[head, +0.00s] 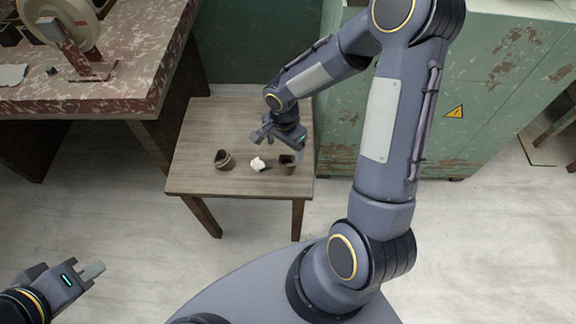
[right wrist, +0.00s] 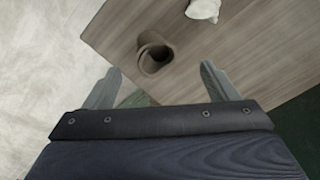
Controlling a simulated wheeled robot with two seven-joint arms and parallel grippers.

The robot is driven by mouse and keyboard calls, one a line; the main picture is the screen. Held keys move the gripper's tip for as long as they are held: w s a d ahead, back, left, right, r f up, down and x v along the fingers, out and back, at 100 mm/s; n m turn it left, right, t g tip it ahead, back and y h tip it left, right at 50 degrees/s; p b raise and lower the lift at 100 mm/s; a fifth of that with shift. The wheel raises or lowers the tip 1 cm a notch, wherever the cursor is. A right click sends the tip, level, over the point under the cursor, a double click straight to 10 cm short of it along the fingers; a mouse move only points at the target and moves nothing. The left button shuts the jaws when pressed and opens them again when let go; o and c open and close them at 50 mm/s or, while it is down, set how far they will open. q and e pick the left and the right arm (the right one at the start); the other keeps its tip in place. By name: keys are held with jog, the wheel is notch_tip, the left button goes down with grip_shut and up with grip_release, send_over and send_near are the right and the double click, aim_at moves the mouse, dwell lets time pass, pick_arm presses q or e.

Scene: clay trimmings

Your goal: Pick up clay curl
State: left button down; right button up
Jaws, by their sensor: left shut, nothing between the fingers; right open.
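Two brown curled clay pieces lie on the small wooden table. One clay curl (head: 287,163) is near the right edge, just in front of my right gripper (head: 281,146). The other clay curl (head: 224,160) is further left. In the right wrist view a hollow brown curl (right wrist: 152,57) shows beyond and between the open fingertips (right wrist: 160,68). My right gripper is empty and above the table; its exact height over the curl is hard to tell. My left gripper (head: 92,272) is shut and empty at the lower left, away from the table.
A crumpled white piece (head: 258,164) lies between the two curls; it also shows in the right wrist view (right wrist: 203,9). The small table (head: 203,125) stands beside a worn green cabinet (head: 490,110). A red, paint-chipped bench (head: 130,75) is at the upper left.

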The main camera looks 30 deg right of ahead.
aim_at(288, 158)
jog(key=f, duration=0.4)
jog(key=f+b, duration=0.1)
jog(key=f, duration=0.1)
jog(key=shift+s+d+f, duration=0.2)
jog(key=shift+d+f, duration=0.1)
jog(key=shift+d, duration=0.1)
jog(key=c, duration=1.1)
jog(key=shift+r, duration=0.1)
